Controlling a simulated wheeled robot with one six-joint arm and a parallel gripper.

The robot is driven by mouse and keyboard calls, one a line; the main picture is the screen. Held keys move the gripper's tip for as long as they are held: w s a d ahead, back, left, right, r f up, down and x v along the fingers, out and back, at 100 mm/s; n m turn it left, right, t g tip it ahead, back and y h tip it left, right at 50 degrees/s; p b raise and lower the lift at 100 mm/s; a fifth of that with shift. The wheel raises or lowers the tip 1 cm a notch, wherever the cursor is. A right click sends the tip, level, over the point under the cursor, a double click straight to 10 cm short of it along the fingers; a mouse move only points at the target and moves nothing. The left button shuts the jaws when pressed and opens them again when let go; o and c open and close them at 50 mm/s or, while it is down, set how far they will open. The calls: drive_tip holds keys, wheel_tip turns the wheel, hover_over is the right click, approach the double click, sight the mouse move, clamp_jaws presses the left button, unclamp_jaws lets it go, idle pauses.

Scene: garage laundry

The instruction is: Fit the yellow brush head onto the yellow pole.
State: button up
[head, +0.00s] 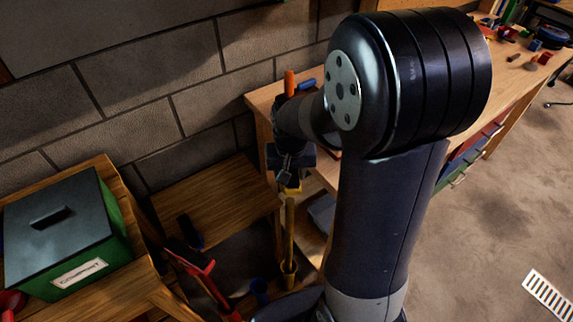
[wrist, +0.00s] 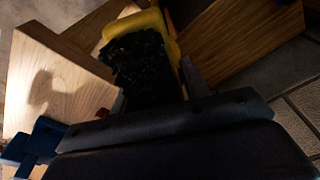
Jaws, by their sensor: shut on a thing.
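My gripper (head: 290,172) is shut on the yellow brush head (head: 292,188), of which only a small yellow part shows below the jaws in the head view. In the wrist view the brush head (wrist: 152,20) shows a yellow body and black bristles facing the camera. The yellow pole (head: 290,228) stands upright in a small yellow holder (head: 289,269). Its top end is just below the brush head in the head view; I cannot tell whether they touch. The pole cannot be made out in the wrist view.
A wooden workbench (head: 262,112) is behind and right of my gripper. A low wooden surface (head: 215,195) is to the left. A green box with a grey lid (head: 60,225) stands further left.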

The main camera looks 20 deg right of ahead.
sight(290, 200)
drive_tip(key=shift+f, duration=0.15)
drive_tip(key=shift+f+b, duration=3.75)
drive_tip(key=shift+f, duration=0.65)
drive_tip(key=shift+f+b, duration=1.2)
drive_tip(key=shift+f, duration=0.3)
drive_tip(key=o, duration=1.1)
drive_tip(key=r, duration=0.3)
drive_tip(key=s+r, duration=0.1)
drive_tip(key=r, duration=0.3)
drive_tip(key=r+p, duration=0.1)
drive_tip(key=r, duration=0.2)
drive_tip(key=shift+s+a+r, duration=0.15)
drive_tip(key=shift+r, duration=0.25)
